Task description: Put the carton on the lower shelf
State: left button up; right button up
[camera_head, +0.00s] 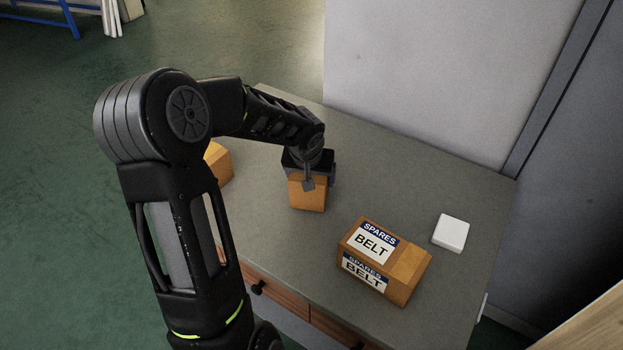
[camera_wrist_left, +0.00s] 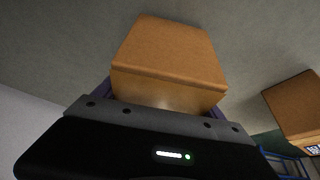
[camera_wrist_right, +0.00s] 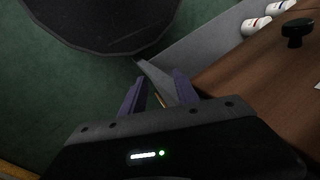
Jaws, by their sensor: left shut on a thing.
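My left gripper (camera_head: 309,168) is shut on a plain brown carton (camera_head: 307,194), at or just above the grey table top; I cannot tell whether it touches. The held carton fills the jaws in the left wrist view (camera_wrist_left: 170,50). A larger brown carton (camera_head: 408,268) labelled SPARES BELT sits apart on the table, to the right and nearer. My right gripper (camera_wrist_right: 160,92) is open and empty beside a wooden drawer front. In the right wrist view a grey shelf-like surface (camera_wrist_right: 205,50) lies below the drawers, partly hidden.
Another brown carton (camera_head: 218,165) is partly hidden behind my left arm. A white block (camera_head: 451,233) lies near the right edge of the table (camera_head: 270,225). White bottles (camera_wrist_right: 257,26) stand below the drawers. A drawer knob (camera_wrist_right: 296,32) sticks out. A pale wall (camera_head: 430,70) borders the far side.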

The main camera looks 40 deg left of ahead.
pick_arm(q)
jog(key=shift+f, duration=0.35)
jog(key=shift+f, duration=0.1)
jog(key=shift+f+b, duration=0.1)
jog(key=shift+b, duration=0.2)
jog(key=o, duration=2)
jog(key=shift+o, duration=0.2)
jog(key=shift+s+r+p, duration=0.1)
jog(key=shift+r+p, duration=0.2)
jog(key=shift+r, duration=0.1)
jog(key=v, duration=1.1)
jog(key=shift+s+r, duration=0.15)
jog(key=shift+r, duration=0.05)
